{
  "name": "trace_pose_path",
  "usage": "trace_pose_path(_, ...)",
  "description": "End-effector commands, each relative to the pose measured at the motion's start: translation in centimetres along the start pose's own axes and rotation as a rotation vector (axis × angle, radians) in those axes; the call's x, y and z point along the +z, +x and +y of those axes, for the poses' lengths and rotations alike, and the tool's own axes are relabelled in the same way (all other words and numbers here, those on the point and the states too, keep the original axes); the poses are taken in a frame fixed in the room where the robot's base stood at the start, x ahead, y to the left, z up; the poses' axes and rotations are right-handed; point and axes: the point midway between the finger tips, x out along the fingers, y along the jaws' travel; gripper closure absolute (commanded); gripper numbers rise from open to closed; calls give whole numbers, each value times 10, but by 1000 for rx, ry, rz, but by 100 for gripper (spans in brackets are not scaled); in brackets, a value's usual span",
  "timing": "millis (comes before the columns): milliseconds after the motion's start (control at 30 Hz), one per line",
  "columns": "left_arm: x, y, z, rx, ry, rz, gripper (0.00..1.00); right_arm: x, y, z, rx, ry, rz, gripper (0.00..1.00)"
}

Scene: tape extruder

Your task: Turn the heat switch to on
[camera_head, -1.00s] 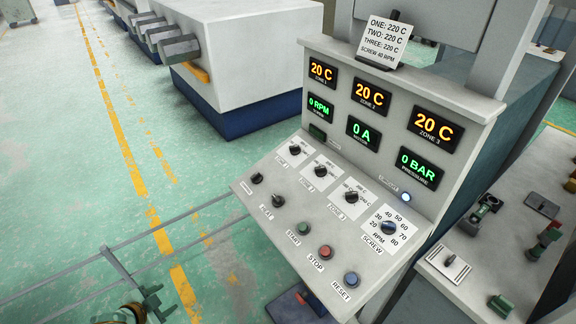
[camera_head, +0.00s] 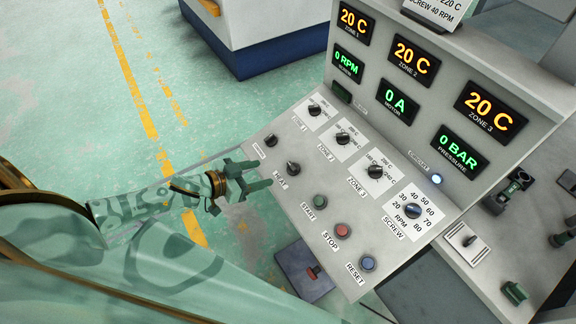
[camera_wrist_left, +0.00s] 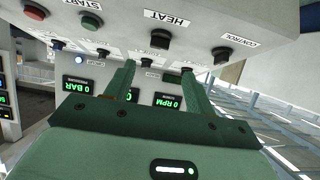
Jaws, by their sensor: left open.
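The heat switch (camera_head: 293,168) is a small black rotary knob on the sloping panel, beside its HEAT label. It also shows in the left wrist view (camera_wrist_left: 160,38), at top centre, just beyond my fingertips. My left gripper (camera_head: 263,174) is open and empty, with its green fingers pointing at the knob from the left. In the left wrist view the two fingers (camera_wrist_left: 155,70) are spread apart, with the heat knob roughly in line with the gap. I see no clear contact. My right gripper is out of view.
The control knob (camera_head: 271,140) sits close by the heat switch. Zone knobs (camera_head: 343,138), the start button (camera_head: 320,202), stop button (camera_head: 343,230) and reset button (camera_head: 368,263) share the panel. Displays (camera_head: 401,102) rise behind. Open floor (camera_head: 60,110) lies left of the panel.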

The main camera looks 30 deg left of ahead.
Motion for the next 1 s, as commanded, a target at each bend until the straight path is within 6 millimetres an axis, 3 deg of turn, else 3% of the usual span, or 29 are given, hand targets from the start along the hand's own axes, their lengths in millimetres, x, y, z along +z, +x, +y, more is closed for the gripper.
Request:
trace_pose_path(200, -1, 58, 0, 0, 1, 3, 45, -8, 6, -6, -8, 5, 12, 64)
trace_pose_path(400, 1, 93, -1, -2, 0, 0, 45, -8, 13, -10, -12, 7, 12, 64)
trace_pose_path(600, 1, 106, 0, -1, 1, -2, 45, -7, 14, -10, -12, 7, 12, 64)
trace_pose_path(867, 1, 106, 0, -1, 1, -1, 45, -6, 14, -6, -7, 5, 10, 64)
trace_pose_path(1000, 1, 106, 0, -1, 1, -1, 84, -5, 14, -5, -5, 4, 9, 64)
